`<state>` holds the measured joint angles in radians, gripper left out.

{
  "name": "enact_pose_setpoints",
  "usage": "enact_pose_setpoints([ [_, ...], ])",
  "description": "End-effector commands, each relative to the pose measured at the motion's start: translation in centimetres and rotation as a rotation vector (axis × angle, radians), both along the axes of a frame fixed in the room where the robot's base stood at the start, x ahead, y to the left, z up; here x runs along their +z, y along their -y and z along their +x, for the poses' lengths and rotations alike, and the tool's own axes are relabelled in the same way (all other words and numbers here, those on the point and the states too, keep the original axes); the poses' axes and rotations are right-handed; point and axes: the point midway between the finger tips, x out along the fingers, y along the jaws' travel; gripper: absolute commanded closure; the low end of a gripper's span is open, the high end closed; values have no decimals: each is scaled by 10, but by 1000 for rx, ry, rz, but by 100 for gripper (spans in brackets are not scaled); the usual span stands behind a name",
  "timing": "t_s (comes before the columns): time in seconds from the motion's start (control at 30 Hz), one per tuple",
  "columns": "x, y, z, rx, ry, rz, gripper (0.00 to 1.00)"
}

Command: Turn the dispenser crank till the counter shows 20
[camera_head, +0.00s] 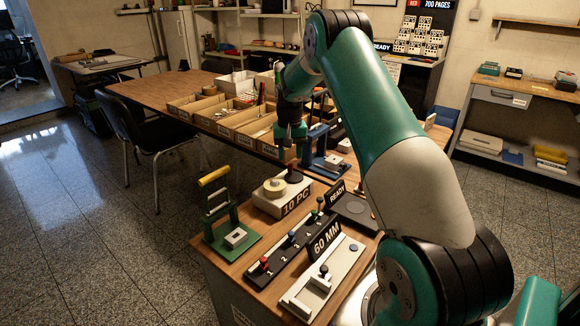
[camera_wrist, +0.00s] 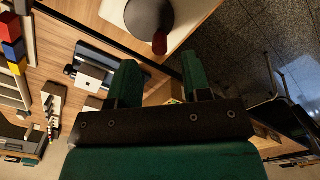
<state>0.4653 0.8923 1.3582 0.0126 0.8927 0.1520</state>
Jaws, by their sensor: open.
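The dispenser (camera_head: 268,204) is a pale box on the near bench with a "10 PC" counter sign (camera_head: 297,201) on its front and a yellow ring on top. A dark round part with a small post, apparently the crank (camera_head: 295,176), sits at its back right. In the wrist view the dispenser's pale body (camera_wrist: 117,12) carries a dark disc (camera_wrist: 147,14) with a dark red handle (camera_wrist: 160,43). My gripper (camera_head: 291,140) points down above and behind the crank. Its two green fingers (camera_wrist: 160,64) are apart and empty, with the handle beyond their tips, not between them.
A blue press (camera_head: 322,163) stands just behind the dispenser, close to my gripper. A green stand with a yellow handle (camera_head: 214,178) is at left. A lever panel (camera_head: 290,248) and a "60 MM" slide fixture (camera_head: 326,281) lie in front. Wooden bins (camera_head: 240,122) stand behind.

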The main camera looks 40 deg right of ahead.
Motion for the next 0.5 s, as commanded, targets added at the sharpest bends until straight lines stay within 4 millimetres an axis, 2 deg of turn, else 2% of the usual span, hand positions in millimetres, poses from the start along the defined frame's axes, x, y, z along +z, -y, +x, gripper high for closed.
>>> enact_pose_setpoints([
  [0.03,-11,0,-1,0,-3,2,56],
  [0.2,-36,0,-1,0,-2,1,56],
  [0.33,-47,1,0,0,0,0,56],
  [0.5,-50,1,0,0,1,-1,56],
])
